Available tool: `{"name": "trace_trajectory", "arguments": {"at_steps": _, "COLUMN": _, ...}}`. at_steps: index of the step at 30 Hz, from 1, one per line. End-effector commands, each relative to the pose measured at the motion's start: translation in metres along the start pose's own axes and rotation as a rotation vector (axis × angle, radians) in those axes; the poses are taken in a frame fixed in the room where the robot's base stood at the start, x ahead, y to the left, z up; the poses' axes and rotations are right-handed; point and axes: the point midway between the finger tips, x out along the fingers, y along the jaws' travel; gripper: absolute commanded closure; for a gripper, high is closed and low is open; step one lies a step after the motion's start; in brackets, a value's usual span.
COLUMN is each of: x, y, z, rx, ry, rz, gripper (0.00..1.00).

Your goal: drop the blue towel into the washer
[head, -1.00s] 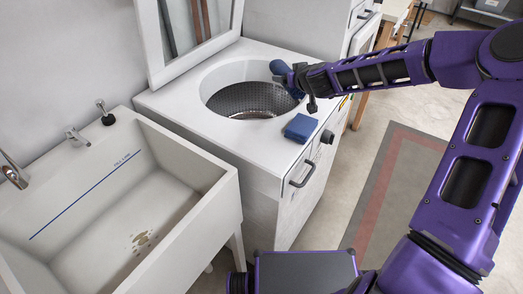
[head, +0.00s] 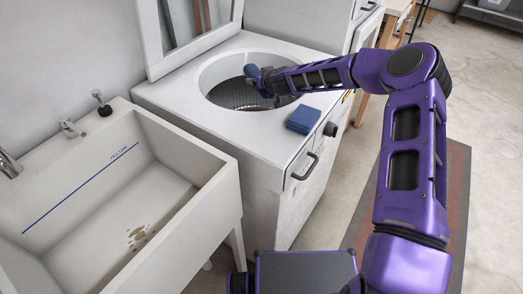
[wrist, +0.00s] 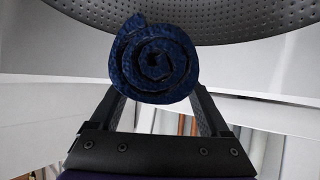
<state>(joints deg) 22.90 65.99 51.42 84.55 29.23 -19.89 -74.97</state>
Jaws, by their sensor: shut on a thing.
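The blue towel (wrist: 154,62) is rolled up, its spiral end facing the wrist camera. My gripper (wrist: 157,98) is shut on it, one finger on each side. In the head view the towel (head: 252,72) is at the tip of my gripper (head: 266,80), over the round top opening of the white washer (head: 185,95). The washer's lid (head: 151,38) stands raised at the back. The perforated metal drum (head: 228,94) shows below the towel, and also at the top of the wrist view (wrist: 240,22). The gap between towel and drum is hard to judge.
A folded dark blue cloth-like block (head: 303,119) lies on the washer top, right of the opening. A white sink (head: 195,170) with taps stands to the left. The washer front has a handle (head: 305,167) and a dark knob (head: 330,129). Open floor lies to the right.

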Motion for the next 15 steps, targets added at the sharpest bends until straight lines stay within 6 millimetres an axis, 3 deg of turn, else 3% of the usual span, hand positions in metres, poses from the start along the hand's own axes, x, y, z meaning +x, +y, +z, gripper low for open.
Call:
{"name": "trace_trajectory", "arguments": {"at_steps": 1, "x": 0.005, "y": 0.0, "z": 0.01, "rx": 0.004, "ry": 0.0, "rz": 0.0, "gripper": 0.77}}
{"name": "trace_trajectory", "arguments": {"at_steps": 6, "x": 0.013, "y": 0.001, "z": 0.024, "rx": 0.003, "ry": 0.0, "rz": 0.0, "gripper": 0.77}}
{"name": "trace_trajectory", "arguments": {"at_steps": 15, "x": 0.016, "y": 0.0, "z": 0.029, "rx": 0.001, "ry": 0.001, "rz": 0.0, "gripper": 0.77}}
